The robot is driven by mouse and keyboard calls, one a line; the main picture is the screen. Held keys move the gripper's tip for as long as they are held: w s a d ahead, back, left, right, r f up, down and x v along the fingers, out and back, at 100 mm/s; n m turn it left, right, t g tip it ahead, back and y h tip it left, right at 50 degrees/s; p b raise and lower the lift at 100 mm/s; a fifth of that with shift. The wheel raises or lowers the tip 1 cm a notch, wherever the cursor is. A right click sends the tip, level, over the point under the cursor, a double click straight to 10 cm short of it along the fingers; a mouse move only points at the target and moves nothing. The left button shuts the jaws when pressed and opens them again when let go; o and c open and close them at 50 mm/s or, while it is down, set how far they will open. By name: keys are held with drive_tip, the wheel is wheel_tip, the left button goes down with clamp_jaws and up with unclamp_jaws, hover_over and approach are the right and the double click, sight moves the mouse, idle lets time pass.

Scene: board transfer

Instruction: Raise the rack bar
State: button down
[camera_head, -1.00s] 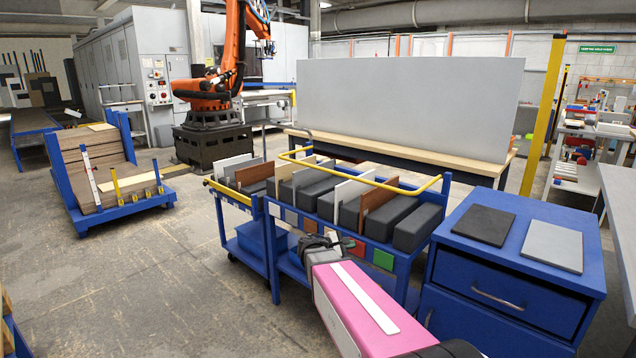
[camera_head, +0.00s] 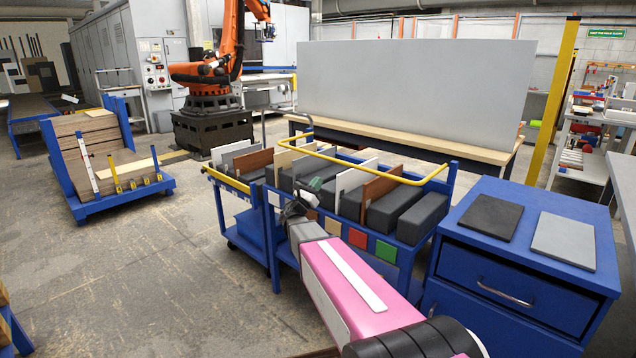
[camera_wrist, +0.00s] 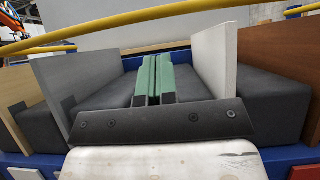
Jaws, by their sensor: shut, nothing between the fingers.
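The yellow rack bar (camera_head: 405,179) runs around the top of a blue rack cart (camera_head: 402,258), above the boards. In the wrist view the bar (camera_wrist: 130,19) crosses the top of the picture, beyond the fingers. My gripper (camera_head: 314,184) is at the near side of the rack, below and in front of the bar and apart from it. In the wrist view my gripper (camera_wrist: 153,62) shows two green fingers pressed together with nothing between them. They point over a dark foam block, between upright boards.
Upright white (camera_head: 350,178) and brown (camera_head: 380,187) boards stand between dark foam blocks (camera_head: 424,214) in the rack. A blue cabinet (camera_head: 500,290) with a black and a grey panel on top stands at the right. Open floor lies at the left.

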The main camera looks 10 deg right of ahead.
drive_tip(key=x, duration=0.7)
drive_tip(key=shift+w+d+r, duration=0.2)
drive_tip(key=shift+d+r, duration=0.05)
drive_tip(key=shift+d, duration=0.05)
drive_tip(key=shift+r, duration=0.1)
